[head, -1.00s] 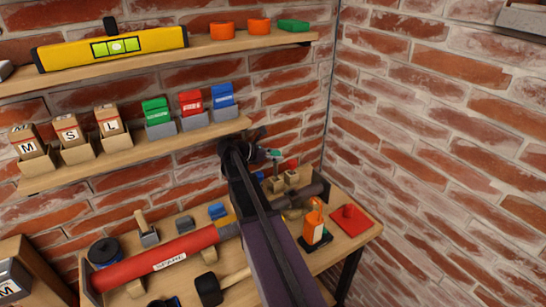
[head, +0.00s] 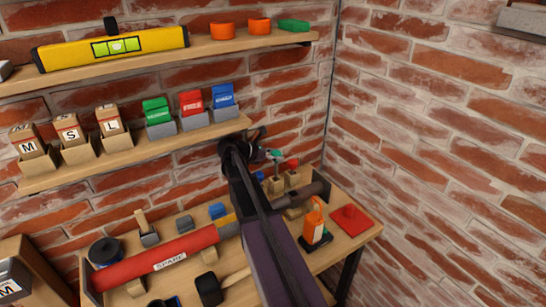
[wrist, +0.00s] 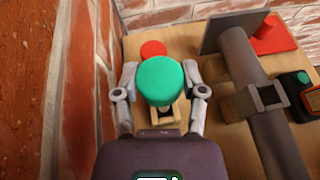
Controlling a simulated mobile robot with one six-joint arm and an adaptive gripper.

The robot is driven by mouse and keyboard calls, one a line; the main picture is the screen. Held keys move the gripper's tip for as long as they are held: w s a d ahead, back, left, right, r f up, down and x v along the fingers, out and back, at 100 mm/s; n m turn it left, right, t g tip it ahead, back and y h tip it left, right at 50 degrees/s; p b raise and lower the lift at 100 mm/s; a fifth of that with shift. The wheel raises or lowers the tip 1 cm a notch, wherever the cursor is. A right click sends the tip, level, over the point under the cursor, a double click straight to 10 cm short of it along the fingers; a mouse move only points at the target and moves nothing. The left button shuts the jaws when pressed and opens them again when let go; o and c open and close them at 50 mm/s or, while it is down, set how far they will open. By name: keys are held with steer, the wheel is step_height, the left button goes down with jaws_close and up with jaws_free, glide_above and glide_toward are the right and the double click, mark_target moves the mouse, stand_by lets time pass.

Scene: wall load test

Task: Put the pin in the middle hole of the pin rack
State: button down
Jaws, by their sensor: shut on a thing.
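The pin has a wide round green head (wrist: 160,82), which fills the middle of the wrist view. My gripper (wrist: 160,74) is shut on it, one finger on each side. The head of the pin also shows small in the head view (head: 274,153), beside the dark end of my arm. Light wooden blocks of the pin rack (head: 275,185) stand below it on the bench. Part of the rack's wood (wrist: 178,112) shows beneath the green head. The pin's lower end and the middle hole are largely hidden, so I cannot tell whether they meet.
A red round top (wrist: 153,48) stands just beyond the green head. A grey cylinder (wrist: 250,85) lies to the right in a wooden holder. An orange and black tool (head: 314,226) and a red square piece (head: 350,220) are at the bench's right. Brick wall is close at left in the wrist view.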

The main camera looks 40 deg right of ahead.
mark_target(276, 163)
steer(key=shift+f+b, duration=2.25)
stand_by(1.5)
steer(key=shift+c, duration=0.4)
jaws_free()
steer(key=shift+s, duration=0.1)
steer(key=shift+o, duration=0.4)
steer(key=shift+r, duration=0.1)
steer(key=shift+r+p, duration=0.35)
steer(key=shift+p, duration=0.15)
steer(key=shift+r+p, duration=3.55)
steer(key=shift+r, duration=0.05)
